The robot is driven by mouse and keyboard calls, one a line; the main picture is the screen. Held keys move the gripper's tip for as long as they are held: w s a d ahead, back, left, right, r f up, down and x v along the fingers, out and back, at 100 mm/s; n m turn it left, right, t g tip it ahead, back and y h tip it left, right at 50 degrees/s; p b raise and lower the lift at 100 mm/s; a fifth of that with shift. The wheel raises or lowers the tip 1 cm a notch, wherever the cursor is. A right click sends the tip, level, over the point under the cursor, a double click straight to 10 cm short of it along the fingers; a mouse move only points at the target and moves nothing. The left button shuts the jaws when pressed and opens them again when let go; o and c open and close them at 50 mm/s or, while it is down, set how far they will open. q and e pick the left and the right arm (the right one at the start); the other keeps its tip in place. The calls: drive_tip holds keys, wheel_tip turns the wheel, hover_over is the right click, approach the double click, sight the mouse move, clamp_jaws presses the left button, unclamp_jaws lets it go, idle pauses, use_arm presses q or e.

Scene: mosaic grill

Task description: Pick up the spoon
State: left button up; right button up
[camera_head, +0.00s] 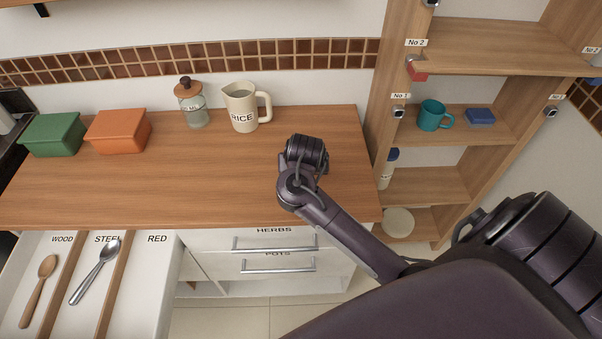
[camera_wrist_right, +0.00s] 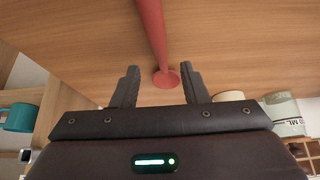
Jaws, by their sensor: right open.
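In the right wrist view, a red spoon-like thing (camera_wrist_right: 152,30) shows as a long thin handle with a round, flat end between my right gripper's (camera_wrist_right: 159,72) fingers. The fingers are spread, with gaps on both sides of it. In the head view, my right arm reaches over the wooden counter; its dark wrist hides the fingers and the red thing. A wooden spoon (camera_head: 40,290) lies in the open drawer's WOOD compartment, and a steel spoon (camera_head: 96,270) lies in the STEEL one. The visible RED compartment (camera_head: 150,275) is empty. My left gripper is out of view.
A green box (camera_head: 53,135), an orange box (camera_head: 118,132), a glass jar (camera_head: 193,108) and a cream RICE jug (camera_head: 241,108) stand along the counter's back. A shelf unit (camera_head: 480,45) with a teal mug (camera_head: 432,116) stands right. The counter's left middle (camera_head: 150,190) is clear.

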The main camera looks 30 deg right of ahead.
drive_tip(key=b+x, duration=0.1)
drive_tip(key=x, duration=0.4)
drive_tip(key=shift+w+d+b, duration=0.1)
drive_tip(key=shift+w+b, duration=0.25)
drive_tip(key=shift+w, duration=0.05)
drive_tip(key=shift+r, duration=0.1)
drive_tip(key=shift+c, duration=0.4)
clamp_jaws()
